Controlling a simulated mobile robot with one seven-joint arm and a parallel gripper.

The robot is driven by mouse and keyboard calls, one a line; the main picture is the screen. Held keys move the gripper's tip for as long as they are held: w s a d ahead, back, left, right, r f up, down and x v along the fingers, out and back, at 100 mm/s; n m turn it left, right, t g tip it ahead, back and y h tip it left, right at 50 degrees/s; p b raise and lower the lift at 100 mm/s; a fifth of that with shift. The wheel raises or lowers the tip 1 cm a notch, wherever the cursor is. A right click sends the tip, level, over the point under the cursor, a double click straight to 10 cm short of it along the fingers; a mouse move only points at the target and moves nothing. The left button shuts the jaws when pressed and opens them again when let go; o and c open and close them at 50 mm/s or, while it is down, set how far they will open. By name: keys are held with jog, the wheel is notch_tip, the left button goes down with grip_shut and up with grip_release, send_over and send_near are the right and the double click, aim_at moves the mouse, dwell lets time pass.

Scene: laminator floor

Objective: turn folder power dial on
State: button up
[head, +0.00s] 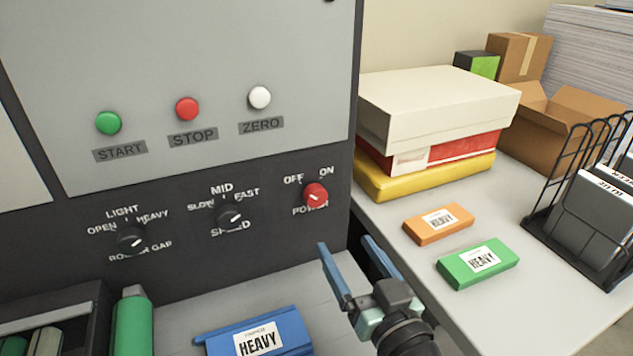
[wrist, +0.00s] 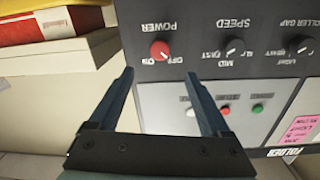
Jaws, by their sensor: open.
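The red power dial (head: 315,194) sits on the dark lower panel of the grey machine, with OFF printed at its upper left, ON at its upper right and POWER below. I cannot clearly tell which way its pointer is set. My gripper (head: 345,244) is open and empty, below and slightly right of the dial in the head view, and apart from it. In the wrist view the picture of the panel is upside down. There the dial (wrist: 160,50) shows just beyond the gap between the open fingers (wrist: 159,77), unobstructed.
The speed knob (head: 230,217) and roller gap knob (head: 131,238) are left of the dial. START (head: 109,123), STOP (head: 187,109) and ZERO (head: 260,97) buttons are above. A blue HEAVY block (head: 285,326) lies below; stacked boxes (head: 435,105) stand on the right-hand table.

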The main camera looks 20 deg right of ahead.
aim_at(317, 200)
jog(key=w+p, duration=0.2)
jog(key=w, duration=1)
jog(key=shift+w, duration=0.25)
grip_shut()
